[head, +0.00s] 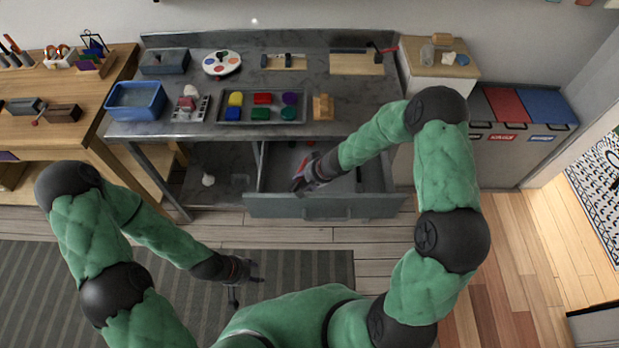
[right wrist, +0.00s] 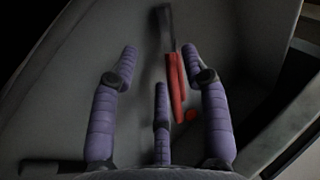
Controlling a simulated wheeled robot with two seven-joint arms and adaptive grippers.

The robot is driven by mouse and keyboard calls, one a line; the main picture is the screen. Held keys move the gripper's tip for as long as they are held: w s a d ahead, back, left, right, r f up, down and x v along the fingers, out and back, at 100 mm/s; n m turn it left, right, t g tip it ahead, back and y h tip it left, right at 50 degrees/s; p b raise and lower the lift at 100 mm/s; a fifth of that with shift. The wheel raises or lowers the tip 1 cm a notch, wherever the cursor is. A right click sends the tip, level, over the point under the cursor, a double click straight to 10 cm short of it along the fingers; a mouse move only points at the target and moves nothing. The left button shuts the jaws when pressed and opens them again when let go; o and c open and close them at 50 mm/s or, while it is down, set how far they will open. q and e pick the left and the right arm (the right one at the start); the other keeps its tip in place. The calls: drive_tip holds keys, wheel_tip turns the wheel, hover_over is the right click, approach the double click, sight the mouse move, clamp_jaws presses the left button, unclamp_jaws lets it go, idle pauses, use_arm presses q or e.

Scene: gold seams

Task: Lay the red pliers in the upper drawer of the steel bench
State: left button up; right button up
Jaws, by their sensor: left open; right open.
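The steel bench (head: 290,130) stands ahead, and its upper drawer (head: 325,207) is pulled out. My right gripper (head: 300,183) is over the left part of the open drawer. The right wrist view shows its fingers (right wrist: 160,75) spread apart and holding nothing. The red pliers (right wrist: 175,78) are below and between these fingers, apparently on the drawer floor, with red handles and a dark head pointing away. In the head view a little red shows beside the gripper, but the arm hides most of that spot. My left gripper (head: 242,270) is open and empty, low over the floor in front of the bench.
The bench top holds a blue bin (head: 136,100), a tray of coloured blocks (head: 262,122), a paint palette (head: 221,63) and a wooden board (head: 357,65). A wooden workbench (head: 85,130) stands left, and waste bins (head: 515,150) stand right.

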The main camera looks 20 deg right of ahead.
drive_tip(key=shift+g, duration=0.5)
drive_tip(key=s+f, duration=0.1)
drive_tip(key=s, duration=0.1)
drive_tip(key=s+f, duration=0.1)
drive_tip(key=f, duration=0.1)
drive_tip(key=shift+s+a, duration=0.15)
drive_tip(key=shift+s, duration=0.2)
drive_tip(key=d+r, duration=0.1)
drive_tip(key=r, duration=0.3)
drive_tip(key=d+r, duration=0.1)
drive_tip(key=r, duration=0.2)
drive_tip(key=shift+d, duration=0.3)
use_arm(q)
drive_tip(key=shift+w+f, duration=0.2)
drive_tip(key=shift+w, duration=0.1)
use_arm(e)
wheel_tip(320, 180, up, 6)
drive_tip(key=d+t, duration=0.1)
drive_tip(key=d, duration=0.1)
drive_tip(key=shift+s, duration=0.3)
drive_tip(key=shift+r, duration=0.15)
